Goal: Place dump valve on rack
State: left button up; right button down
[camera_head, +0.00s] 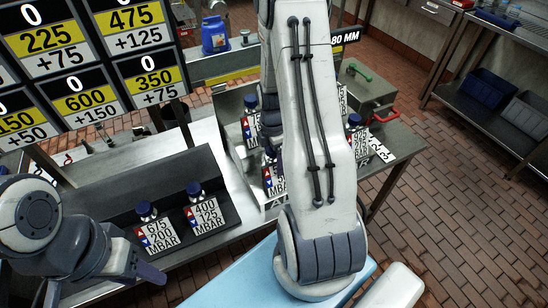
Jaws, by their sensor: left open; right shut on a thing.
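Two blue-capped valves with number cards, one marked 675 / 200 MBAR (158,234) and one marked 400 / 125 MBAR (206,213), stand on a dark angled rack (118,197). More blue-capped valves with cards stand in a metal tray beyond; one shows at its left (250,130) and one at its right (357,138). Another there (275,180) is partly covered by my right arm. I cannot tell which is the dump valve. My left gripper (150,273) is at the lower left, in front of the dark rack and apart from the valves. My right gripper is hidden or out of frame.
A board of numbered panels (90,62) fills the upper left. A grey box with a green handle (375,92) stands behind the tray. A blue container (214,36) is at the back. Brick floor between is clear.

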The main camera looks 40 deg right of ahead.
jog(key=shift+f, duration=0.15)
grip_release()
